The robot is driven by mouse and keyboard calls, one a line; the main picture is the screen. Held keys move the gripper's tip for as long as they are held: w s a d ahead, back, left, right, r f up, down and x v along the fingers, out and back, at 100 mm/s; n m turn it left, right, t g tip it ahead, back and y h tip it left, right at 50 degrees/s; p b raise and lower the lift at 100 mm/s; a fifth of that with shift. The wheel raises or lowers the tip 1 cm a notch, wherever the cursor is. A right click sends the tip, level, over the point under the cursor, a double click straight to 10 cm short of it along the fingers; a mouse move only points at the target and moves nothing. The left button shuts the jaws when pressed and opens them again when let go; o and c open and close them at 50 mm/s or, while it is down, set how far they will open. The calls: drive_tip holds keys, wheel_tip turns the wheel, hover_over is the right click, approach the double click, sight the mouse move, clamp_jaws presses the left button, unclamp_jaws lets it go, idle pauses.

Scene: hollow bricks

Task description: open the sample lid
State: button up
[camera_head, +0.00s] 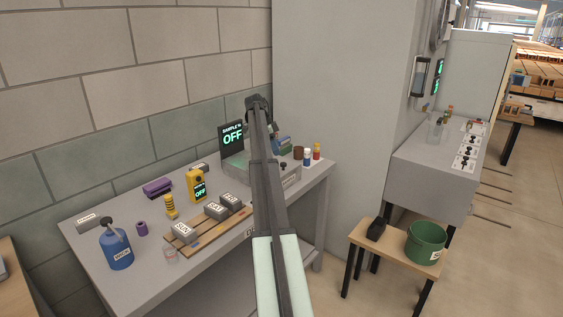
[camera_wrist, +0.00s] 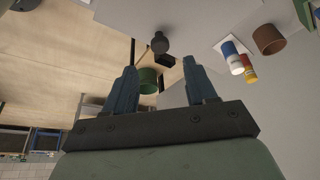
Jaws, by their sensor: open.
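A grey box (camera_head: 236,172) stands at the back right of the grey bench, partly hidden by my arm. A small dark knob (camera_head: 283,165) shows on the box's top, right of my arm; I take this top for the sample lid. In the wrist view a dark round knob (camera_wrist: 160,42) lies ahead of my fingertips, near the middle of the gap between them. My gripper (camera_wrist: 159,63) is open and empty, its two blue fingers apart and not touching the knob. In the head view my arm hides the gripper. The lid looks closed, though much of it is hidden.
A black display (camera_head: 231,136) reading OFF stands behind the box. Labelled grey blocks (camera_head: 217,208) lie on a wooden board further left.

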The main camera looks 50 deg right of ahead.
sight(283, 163)
drive_tip(key=x, duration=0.7)
drive_tip(key=shift+s+f, duration=0.1)
drive_tip(key=shift+f, duration=0.15)
clamp_jaws()
idle(0.3)
